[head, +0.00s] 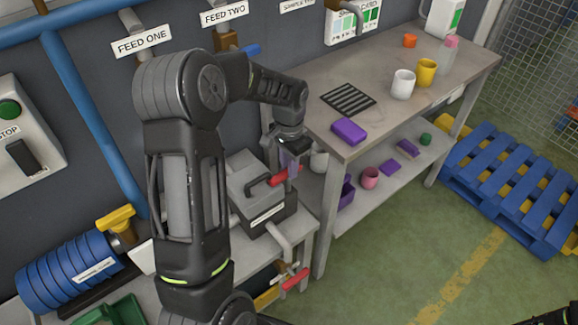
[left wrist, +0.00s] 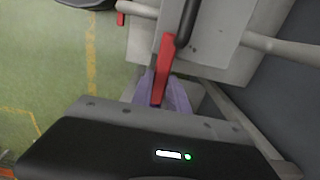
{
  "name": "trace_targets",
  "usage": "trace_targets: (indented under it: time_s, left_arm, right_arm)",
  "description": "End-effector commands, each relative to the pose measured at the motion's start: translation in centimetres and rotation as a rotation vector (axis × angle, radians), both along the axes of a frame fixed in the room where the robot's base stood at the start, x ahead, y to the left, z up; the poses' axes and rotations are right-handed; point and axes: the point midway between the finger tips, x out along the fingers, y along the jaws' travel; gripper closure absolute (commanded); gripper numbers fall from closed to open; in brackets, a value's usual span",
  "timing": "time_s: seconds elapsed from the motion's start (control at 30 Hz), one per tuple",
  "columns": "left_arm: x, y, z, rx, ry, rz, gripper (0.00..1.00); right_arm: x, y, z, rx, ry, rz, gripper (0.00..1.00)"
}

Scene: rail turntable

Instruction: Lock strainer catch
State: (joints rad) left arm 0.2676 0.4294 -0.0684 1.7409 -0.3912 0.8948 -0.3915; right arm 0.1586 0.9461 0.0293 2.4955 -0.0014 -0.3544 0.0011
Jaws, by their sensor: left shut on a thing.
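The strainer (head: 240,180) is a grey box with a dark lower part, a black handle on top and a white label too small to read. It stands on the grey bench beside the wall. Its catch is a red lever (head: 285,175) on the box's right side; it also shows in the left wrist view (left wrist: 163,65). My left gripper (head: 289,167) reaches down over it from above. In the left wrist view its purple fingers (left wrist: 161,98) are shut on the red lever's end, one on each side. I cannot tell whether the catch is latched.
A small red-handled valve (head: 294,280) sits low in front of the box. A table (head: 400,125) with cups, a purple block (head: 348,131) and a black rack stands to the right. Blue pipes run left, and a blue pallet (head: 515,185) lies on the floor.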

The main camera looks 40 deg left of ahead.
Motion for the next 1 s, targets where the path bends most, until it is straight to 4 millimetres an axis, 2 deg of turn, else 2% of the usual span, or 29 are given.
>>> trace_targets:
  time_s: [0.4, 0.43, 0.67, 1.0]
  left_arm:
    - [0.13, 0.0, 0.13, 0.001, -0.003, -0.012, 1.0]
    - [0.13, 0.0, 0.13, 0.001, -0.003, -0.012, 0.78]
    - [0.06, 0.0, 0.06, 0.0, -0.002, -0.011, 0.59]
    - [0.07, 0.01, 0.35, 0.0, -0.002, -0.009, 0.58]
  right_arm:
    - [0.0, 0.0, 0.0, 0.0, 0.0, 0.0, 1.0]
    - [0.0, 0.0, 0.0, 0.0, 0.0, 0.0, 1.0]
    - [0.0, 0.0, 0.0, 0.0, 0.0, 0.0, 1.0]
    - [0.0, -0.01, -0.07, 0.0, 0.0, 0.0, 1.0]
